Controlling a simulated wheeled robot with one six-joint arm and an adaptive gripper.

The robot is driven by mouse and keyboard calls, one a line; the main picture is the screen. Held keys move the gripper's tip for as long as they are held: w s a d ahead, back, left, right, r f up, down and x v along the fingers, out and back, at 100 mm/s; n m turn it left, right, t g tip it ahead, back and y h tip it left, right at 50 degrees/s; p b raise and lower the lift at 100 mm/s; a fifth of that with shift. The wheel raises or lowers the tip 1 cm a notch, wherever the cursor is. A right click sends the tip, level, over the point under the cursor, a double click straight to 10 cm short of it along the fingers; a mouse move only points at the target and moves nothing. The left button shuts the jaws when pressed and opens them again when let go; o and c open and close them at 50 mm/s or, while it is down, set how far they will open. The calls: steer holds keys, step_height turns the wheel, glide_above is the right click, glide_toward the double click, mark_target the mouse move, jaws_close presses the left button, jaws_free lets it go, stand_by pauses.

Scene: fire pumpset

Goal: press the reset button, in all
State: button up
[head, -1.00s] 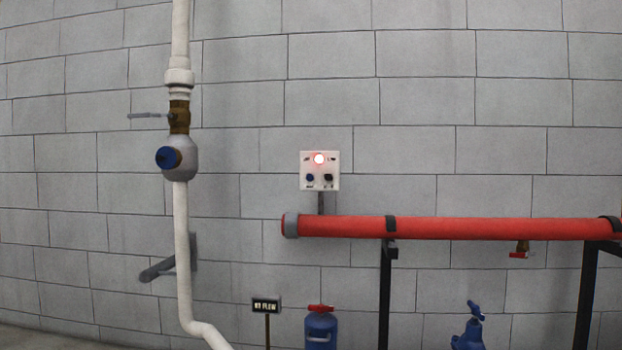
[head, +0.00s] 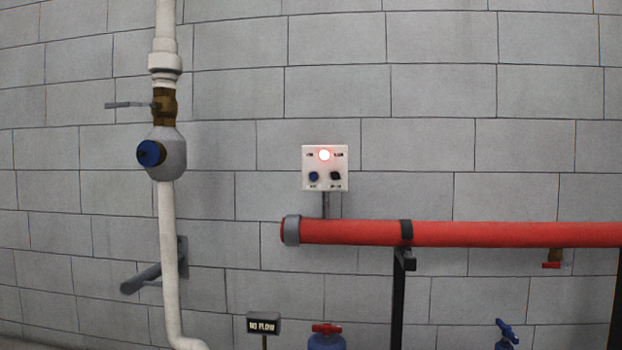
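A small white control panel (head: 325,184) is mounted on the block wall near the middle of the head view. Below the lamp are a blue round button (head: 313,177) on the left and a black knob or button (head: 335,176) on the right. The small labels are too blurred to read surely, so I cannot tell from the text which one is the reset button. My gripper is not in view.
A red horizontal pipe (head: 480,234) on a black stand (head: 398,300) runs below the panel. A white vertical pipe (head: 167,240) with a brass valve (head: 165,106) stands left. A "NO FLOW" sign (head: 263,325) and a blue fitting with red handle (head: 326,340) are low down.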

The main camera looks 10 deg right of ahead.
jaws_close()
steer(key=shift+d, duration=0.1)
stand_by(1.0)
